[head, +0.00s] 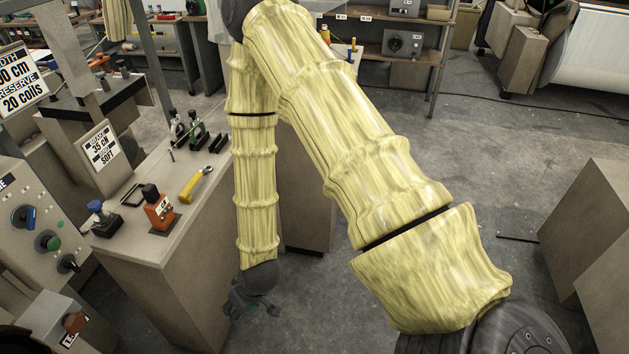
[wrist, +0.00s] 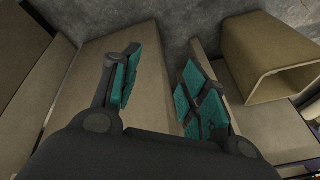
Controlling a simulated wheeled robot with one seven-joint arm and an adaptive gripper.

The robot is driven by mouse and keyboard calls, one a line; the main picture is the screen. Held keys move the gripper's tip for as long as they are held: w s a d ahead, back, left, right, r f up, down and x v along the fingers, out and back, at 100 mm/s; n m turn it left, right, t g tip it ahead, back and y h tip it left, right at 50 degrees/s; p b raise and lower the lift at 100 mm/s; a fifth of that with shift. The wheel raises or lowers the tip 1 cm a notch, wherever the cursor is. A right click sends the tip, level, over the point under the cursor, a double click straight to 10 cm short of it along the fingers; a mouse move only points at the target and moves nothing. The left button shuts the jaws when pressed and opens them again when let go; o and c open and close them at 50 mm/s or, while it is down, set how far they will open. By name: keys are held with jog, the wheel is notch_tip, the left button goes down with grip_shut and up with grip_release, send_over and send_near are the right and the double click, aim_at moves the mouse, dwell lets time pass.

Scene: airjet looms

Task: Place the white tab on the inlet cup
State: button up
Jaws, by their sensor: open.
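My gripper (head: 252,306) hangs low over the floor, just right of the beige cabinet, with its arm in yellow ribbed sleeves. In the wrist view my gripper (wrist: 160,85) is open, its teal-padded fingers apart with nothing between them. I cannot make out the white tab or the inlet cup for certain in either view. On the cabinet top, an orange block (head: 159,208) carries a small white mark; I cannot tell whether that is the tab. My arm hides part of the scene behind it.
A control panel (head: 40,235) stands at left, beige boxes (head: 590,235) at right. A hollow beige box (wrist: 262,55) shows in the wrist view. Floor between is clear.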

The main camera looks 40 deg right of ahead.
jog(key=s+d+f+g+h, duration=0.1)
jog(key=s+d+f, duration=0.2)
jog(key=s, duration=0.7)
jog(key=s+d+f+g+h, duration=0.1)
jog(key=s+d+f, duration=0.3)
jog(key=s, duration=0.6)
notch_tip(320, 180, down, 2)
jog(key=shift+s+d+f+m+g, duration=0.15)
jog(key=shift+s+d+m+g, duration=0.2)
jog(key=shift+g, duration=0.45)
jog(key=shift+w+a, duration=0.15)
jog(key=shift+c, duration=0.2)
